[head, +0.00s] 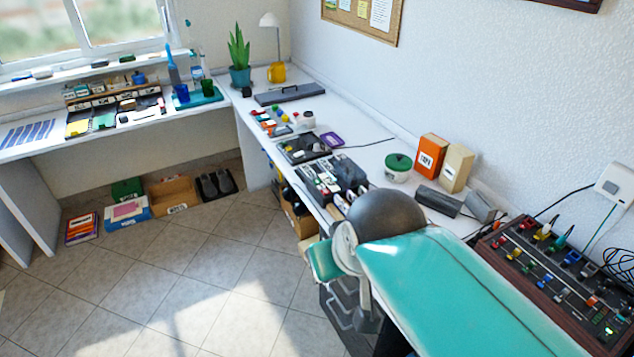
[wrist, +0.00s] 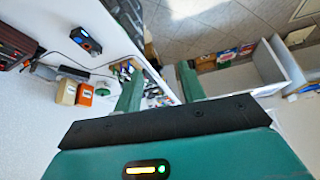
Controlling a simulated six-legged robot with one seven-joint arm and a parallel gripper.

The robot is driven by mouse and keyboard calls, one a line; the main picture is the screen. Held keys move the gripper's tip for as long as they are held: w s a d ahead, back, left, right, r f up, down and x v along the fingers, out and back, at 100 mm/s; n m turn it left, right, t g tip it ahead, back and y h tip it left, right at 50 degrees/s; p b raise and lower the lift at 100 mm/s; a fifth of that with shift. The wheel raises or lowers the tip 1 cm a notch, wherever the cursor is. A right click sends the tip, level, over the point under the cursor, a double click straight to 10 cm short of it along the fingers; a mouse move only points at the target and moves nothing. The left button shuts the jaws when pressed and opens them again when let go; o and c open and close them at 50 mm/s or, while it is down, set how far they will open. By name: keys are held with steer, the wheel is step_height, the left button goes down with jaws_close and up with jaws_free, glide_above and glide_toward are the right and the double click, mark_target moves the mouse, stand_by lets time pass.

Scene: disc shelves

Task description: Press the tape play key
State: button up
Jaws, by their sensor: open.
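I cannot make out a tape play key for sure in either view. A wood-edged control panel (head: 560,270) with coloured knobs, switches and small keys lies at the right of the head view. Its edge also shows at the far left of the wrist view (wrist: 14,48). A small dark device with a blue face (wrist: 86,41) and a cable is at the upper left of the wrist view. My gripper (wrist: 160,88) is open and empty, its two green fingers apart and clear of the panel. In the head view my arm hides part of the bench.
An orange box (head: 431,151), a beige box (head: 457,168) and a green-lidded tub (head: 398,167) stand along the wall. Dark trays of small items (head: 303,148) lie further along the white bench. Loose cables lie near the panel. The tiled floor (head: 190,265) is mostly clear.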

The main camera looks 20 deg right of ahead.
jaws_close()
stand_by(1.7)
